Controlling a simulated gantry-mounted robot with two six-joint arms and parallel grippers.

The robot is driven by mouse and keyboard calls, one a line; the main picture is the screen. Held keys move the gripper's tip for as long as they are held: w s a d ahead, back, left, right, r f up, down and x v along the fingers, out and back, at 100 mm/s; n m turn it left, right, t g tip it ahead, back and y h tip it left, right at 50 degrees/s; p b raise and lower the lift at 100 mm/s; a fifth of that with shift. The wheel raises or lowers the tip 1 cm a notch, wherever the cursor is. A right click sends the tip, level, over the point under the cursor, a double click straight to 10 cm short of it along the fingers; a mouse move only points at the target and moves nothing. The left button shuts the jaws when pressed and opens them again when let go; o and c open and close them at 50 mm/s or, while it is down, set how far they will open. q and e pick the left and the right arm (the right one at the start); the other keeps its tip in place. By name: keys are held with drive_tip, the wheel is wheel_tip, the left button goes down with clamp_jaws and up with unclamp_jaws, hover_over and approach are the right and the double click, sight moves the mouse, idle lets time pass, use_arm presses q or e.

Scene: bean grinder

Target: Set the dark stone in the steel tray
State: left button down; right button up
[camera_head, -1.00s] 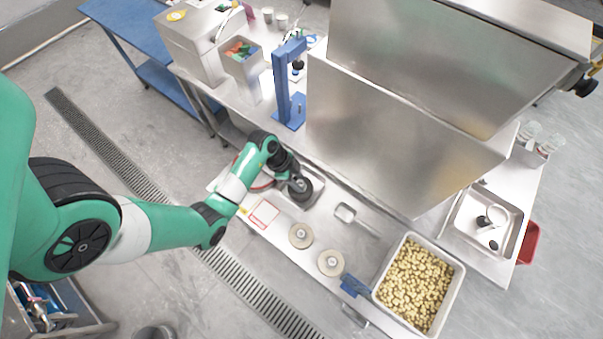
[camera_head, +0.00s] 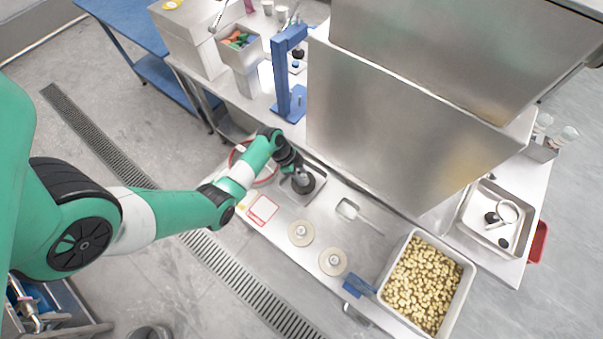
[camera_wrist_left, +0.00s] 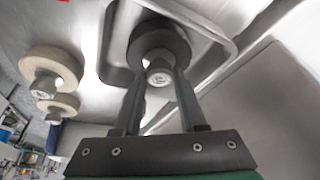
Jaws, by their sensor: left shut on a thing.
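The dark stone (camera_head: 306,187) is a thick round disc with a metal knob. My left gripper (camera_head: 299,178) is shut on the stone's knob. In the left wrist view the gripper (camera_wrist_left: 158,82) has its two fingers on either side of the knob, and the dark stone (camera_wrist_left: 152,40) is beyond them. The steel tray (camera_head: 291,199) is shallow and lies around the stone as seen from above; its rim (camera_wrist_left: 104,62) also shows in the wrist view. I cannot tell whether the stone touches the tray floor. My right gripper is out of view.
Two pale round stones (camera_head: 301,232) with knobs lie near the bench's front edge. A steel scoop (camera_head: 348,209) and a bin of beans (camera_head: 423,280) are to the right. A red-rimmed sieve (camera_head: 262,175) is left of the tray. A large steel housing (camera_head: 400,135) stands behind.

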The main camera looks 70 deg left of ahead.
use_arm(q)
drive_tip(key=shift+c, duration=2.3)
unclamp_jaws()
drive_tip(key=shift+f, duration=0.1)
drive_tip(key=p+v, duration=0.5)
drive_tip(key=v, duration=0.7)
